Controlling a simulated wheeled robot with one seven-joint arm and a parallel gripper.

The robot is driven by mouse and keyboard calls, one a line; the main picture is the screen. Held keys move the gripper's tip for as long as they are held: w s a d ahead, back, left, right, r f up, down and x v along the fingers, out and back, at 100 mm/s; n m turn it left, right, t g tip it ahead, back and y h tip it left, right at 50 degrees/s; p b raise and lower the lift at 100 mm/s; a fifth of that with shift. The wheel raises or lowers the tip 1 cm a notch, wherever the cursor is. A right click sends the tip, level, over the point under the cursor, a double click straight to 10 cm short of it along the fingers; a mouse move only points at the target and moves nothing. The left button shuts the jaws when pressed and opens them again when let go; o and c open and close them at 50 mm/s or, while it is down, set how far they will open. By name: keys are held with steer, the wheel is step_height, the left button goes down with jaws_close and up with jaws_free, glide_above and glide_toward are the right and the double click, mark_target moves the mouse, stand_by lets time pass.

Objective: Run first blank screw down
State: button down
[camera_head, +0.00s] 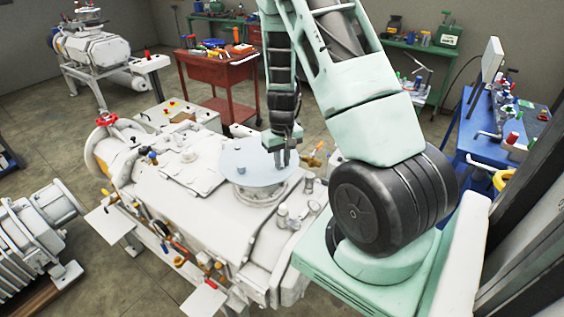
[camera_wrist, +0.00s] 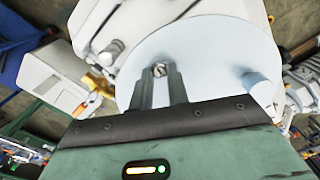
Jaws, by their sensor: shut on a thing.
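A round pale blue-white blank plate (camera_head: 250,163) lies on the port on top of the white vacuum machine (camera_head: 180,200). My gripper (camera_head: 284,160) points down at the plate's right part. In the wrist view my gripper (camera_wrist: 160,80) has its two fingers close together, shut on a small screw (camera_wrist: 160,70) at the plate's edge area. A second screw or knob (camera_head: 240,169) stands on the plate's left part. It shows as a pale cylinder (camera_wrist: 255,83) in the wrist view. How deep the held screw sits cannot be told.
Fittings (camera_head: 295,211) stand on the machine just right of the plate. A red tool cart (camera_head: 217,75) is behind, a blue bench (camera_head: 490,125) with valves at right, and a green bench (camera_head: 410,50) at the back.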

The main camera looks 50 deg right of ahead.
steer(key=m, duration=0.3)
steer(key=shift+m, duration=0.4)
steer(key=m, duration=0.3)
steer(key=shift+d+r+m, duration=0.1)
steer(key=shift+m, duration=0.2)
steer(key=m, duration=0.3)
steer(key=shift+m, duration=2.4)
steer(key=c, duration=1.3)
jaws_free()
steer(key=shift+c, duration=0.2)
